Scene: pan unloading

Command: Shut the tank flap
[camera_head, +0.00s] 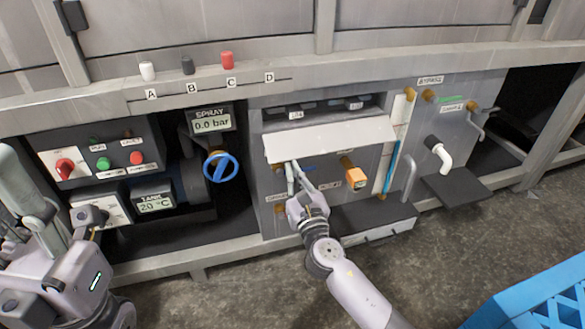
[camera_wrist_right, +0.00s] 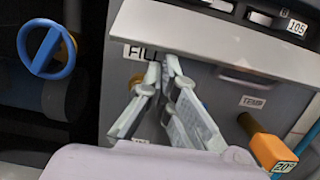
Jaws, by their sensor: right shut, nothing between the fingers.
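The tank flap appears to be the pale, wide panel (camera_head: 335,138) on the grey front, standing out below a dark slot that shows above it. It also crosses the top of the right wrist view (camera_wrist_right: 215,42). My right gripper (camera_head: 291,166) is shut and empty, its fingers pointing up at the flap's lower edge near its left end. In the right wrist view the fingertips (camera_wrist_right: 170,64) are just under that edge, beside the FILL label; I cannot tell whether they touch it. My left gripper (camera_head: 62,232) is at the lower left, away from the flap; its finger opening is unclear.
An orange handle (camera_head: 354,175) sticks out right of my right gripper, and a blue handwheel (camera_head: 221,166) is to the left. A dark ledge (camera_head: 368,214) juts out below. A blue crate (camera_head: 535,302) stands on the floor at lower right.

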